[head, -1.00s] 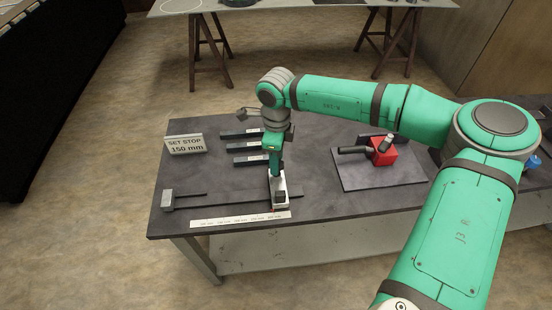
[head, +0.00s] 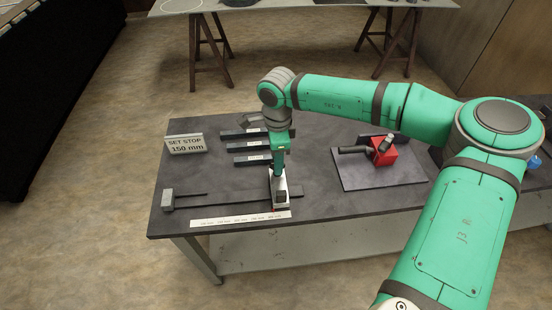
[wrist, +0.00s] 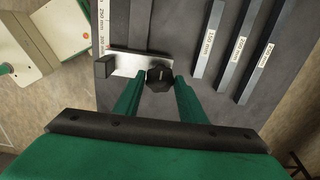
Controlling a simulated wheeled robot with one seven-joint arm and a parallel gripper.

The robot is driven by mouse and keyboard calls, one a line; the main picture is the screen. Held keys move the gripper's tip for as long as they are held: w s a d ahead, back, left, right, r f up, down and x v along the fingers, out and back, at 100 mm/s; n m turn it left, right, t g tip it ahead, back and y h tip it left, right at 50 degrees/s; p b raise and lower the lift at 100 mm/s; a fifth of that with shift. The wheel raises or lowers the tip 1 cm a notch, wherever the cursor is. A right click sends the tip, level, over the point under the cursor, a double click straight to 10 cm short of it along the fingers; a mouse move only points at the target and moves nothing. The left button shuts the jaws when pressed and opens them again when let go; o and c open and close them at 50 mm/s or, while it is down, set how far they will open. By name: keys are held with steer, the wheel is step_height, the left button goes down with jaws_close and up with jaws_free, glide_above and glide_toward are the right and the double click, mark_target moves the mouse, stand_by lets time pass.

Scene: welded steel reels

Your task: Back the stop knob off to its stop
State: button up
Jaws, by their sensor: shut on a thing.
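The stop knob (wrist: 159,79) is black and faceted, and it sits between my fingertips in the wrist view. My gripper (wrist: 157,86) is shut on it, one green finger on each side. The knob is on the pale metal stop (wrist: 127,63), which carries a dark block (wrist: 104,67) at one end. In the head view the stop (head: 279,188) stands near the right part of the rail (head: 235,201), with my gripper (head: 279,180) pointing down on it. The knob is hidden there by my fingers.
A scale strip (head: 240,219) lies along the bench's front edge. A sign (head: 186,144) reads "SET STOP 150 mm". Several dark labelled bars (head: 247,147) lie behind the rail. A red block fixture (head: 382,152) stands on a plate (head: 398,178) to the right.

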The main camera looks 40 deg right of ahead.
steer(key=shift+d, duration=0.1)
steer(key=o, duration=1.1)
steer(key=shift+c, duration=0.2)
step_height(320, 180, up, 11)
steer(key=shift+f, duration=0.1)
